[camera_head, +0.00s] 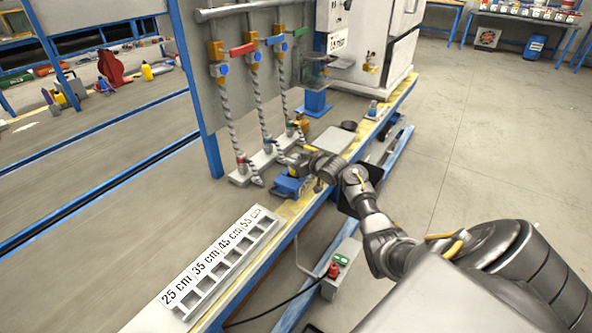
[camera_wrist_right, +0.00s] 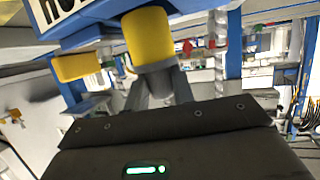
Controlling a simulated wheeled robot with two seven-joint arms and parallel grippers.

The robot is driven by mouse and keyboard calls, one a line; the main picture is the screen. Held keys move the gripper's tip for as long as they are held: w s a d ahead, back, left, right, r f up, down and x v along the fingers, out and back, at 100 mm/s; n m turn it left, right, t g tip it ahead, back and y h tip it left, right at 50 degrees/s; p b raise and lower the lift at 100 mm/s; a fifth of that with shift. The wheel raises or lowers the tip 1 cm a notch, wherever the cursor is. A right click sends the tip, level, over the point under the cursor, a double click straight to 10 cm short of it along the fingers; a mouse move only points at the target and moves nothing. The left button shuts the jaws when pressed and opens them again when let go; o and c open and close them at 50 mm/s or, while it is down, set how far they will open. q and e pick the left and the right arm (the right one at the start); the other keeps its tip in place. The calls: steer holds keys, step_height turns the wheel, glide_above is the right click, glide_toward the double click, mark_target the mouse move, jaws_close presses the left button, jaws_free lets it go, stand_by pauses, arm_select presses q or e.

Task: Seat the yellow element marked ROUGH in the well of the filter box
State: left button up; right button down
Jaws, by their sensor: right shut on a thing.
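My right gripper (camera_wrist_right: 157,88) is shut on a yellow cylindrical element (camera_wrist_right: 148,40), which stands up from the fingers. No ROUGH marking is readable on it. In the head view my right gripper (camera_head: 301,165) is small, over the bench edge beside a low blue box (camera_head: 288,186), which may be the filter box; its well cannot be made out. In the wrist view a second yellow cylinder (camera_wrist_right: 76,67) is left of the held one. Above it is a blue body (camera_wrist_right: 100,14) with a white label, its black letters cut off. My left gripper is not in view.
Twisted hoses (camera_head: 264,110) with coloured valves hang from a panel behind the gripper. A white slotted rack (camera_head: 222,262) marked with lengths lies on the bench in front. A grey box with red and green buttons (camera_head: 341,268) is below the bench edge.

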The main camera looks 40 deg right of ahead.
steer(key=shift+g, duration=0.4)
steer(key=f, duration=0.2)
steer(key=s+a+f, duration=0.1)
steer(key=f, duration=0.1)
steer(key=shift+a, duration=0.1)
steer(key=c, duration=1.6)
jaws_free()
steer(key=shift+o, duration=1.3)
steer(key=shift+w+a+f, duration=0.1)
steer(key=shift+w, duration=0.05)
steer(key=shift+o, duration=0.7)
steer(key=shift+w+d+f, duration=0.2)
steer(key=shift+d+f, duration=0.15)
steer(key=shift+f, duration=0.15)
steer(key=shift+d, duration=0.25)
steer(key=shift+r, duration=0.2)
steer(key=shift+d, duration=0.1)
steer(key=shift+w+r, duration=0.1)
steer(key=shift+r, duration=0.1)
